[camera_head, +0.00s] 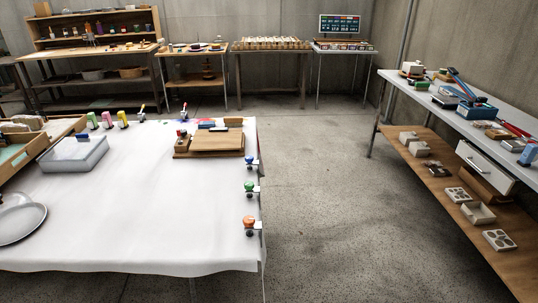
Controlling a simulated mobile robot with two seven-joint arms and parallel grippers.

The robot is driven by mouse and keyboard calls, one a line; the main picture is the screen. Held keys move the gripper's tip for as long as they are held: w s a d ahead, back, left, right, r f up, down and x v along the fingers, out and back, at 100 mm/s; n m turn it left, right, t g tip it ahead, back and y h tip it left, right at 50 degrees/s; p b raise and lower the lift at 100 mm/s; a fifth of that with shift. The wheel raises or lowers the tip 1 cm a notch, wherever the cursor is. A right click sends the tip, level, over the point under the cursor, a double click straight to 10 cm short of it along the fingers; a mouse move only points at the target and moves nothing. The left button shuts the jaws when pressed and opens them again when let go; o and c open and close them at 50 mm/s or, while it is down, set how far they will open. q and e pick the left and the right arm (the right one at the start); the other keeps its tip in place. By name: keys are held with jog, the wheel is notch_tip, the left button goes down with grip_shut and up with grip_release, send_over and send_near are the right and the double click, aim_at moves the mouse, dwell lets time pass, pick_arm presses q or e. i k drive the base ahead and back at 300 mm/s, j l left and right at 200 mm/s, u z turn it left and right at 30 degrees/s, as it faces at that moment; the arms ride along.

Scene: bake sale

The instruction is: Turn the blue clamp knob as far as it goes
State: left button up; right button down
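The blue clamp knob (249,160) is on a small clamp at the right edge of the white-covered table (150,230), near its far right corner. It is the farthest of the clamps along that edge. A green-knobbed clamp (249,188) and an orange-knobbed clamp (249,223) sit nearer on the same edge. The blue knob is small in view, so how far it is turned cannot be told. Neither of my grippers is in view.
A wooden board (217,141) lies close to the blue clamp. A clear bin (73,155) and a round plate (20,220) stand at the left. Bare floor (325,200) lies between this table and the grey workbench (445,102) at the right.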

aim_at(249, 159)
jog(key=l+z, duration=0.1)
jog(key=z, duration=0.25)
jog(key=i+z, duration=0.1)
jog(key=z, duration=0.2)
jog(key=l+z, duration=0.1)
jog(key=z, duration=0.25)
jog(key=i+l, duration=0.2)
jog(key=i, duration=0.3)
jog(key=i+l, duration=0.2)
jog(key=i, duration=0.3)
jog(key=i+l+u, duration=0.1)
jog(key=i+u, duration=0.2)
jog(key=i, duration=0.15)
jog(key=i+l+u, duration=0.3)
jog(key=i, duration=0.2)
jog(key=i+j, duration=0.1)
jog(key=i, duration=0.45)
jog(key=i+j+u, duration=0.1)
jog(key=i, duration=0.45)
jog(key=i+u, duration=0.15)
jog(key=u, duration=0.9)
